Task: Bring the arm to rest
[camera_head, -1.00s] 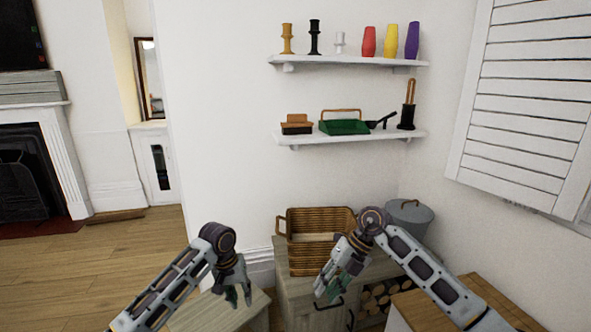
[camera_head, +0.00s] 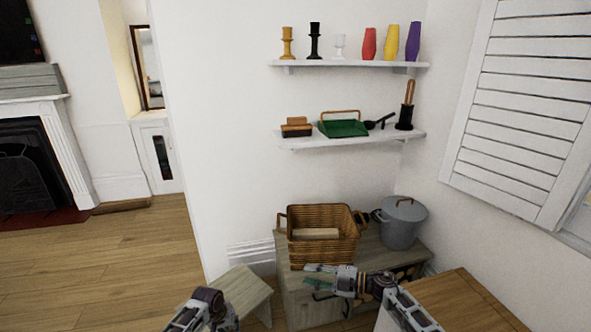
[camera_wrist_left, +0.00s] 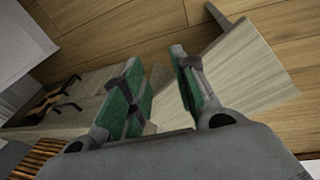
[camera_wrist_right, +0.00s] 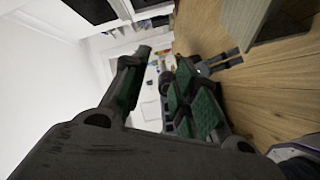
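My right gripper (camera_head: 318,276) is in front of the cabinet, below the wicker basket, with its fingers pointing left. In the right wrist view its green-padded fingers (camera_wrist_right: 160,62) stand apart with nothing between them. My left arm shows only at the bottom edge of the head view, and its fingers are hidden there. In the left wrist view the left gripper's green-padded fingers (camera_wrist_left: 161,68) are apart and empty, over a pale wooden stool or bench.
A wicker basket (camera_head: 345,246) and a lidded grey bucket (camera_head: 403,226) stand on the cabinet. A pale stool (camera_head: 243,289) is at its left, and a wooden top (camera_head: 465,302) is at right. Shelves (camera_head: 350,64) hold candlesticks and vases. Open floor (camera_head: 110,255) lies left.

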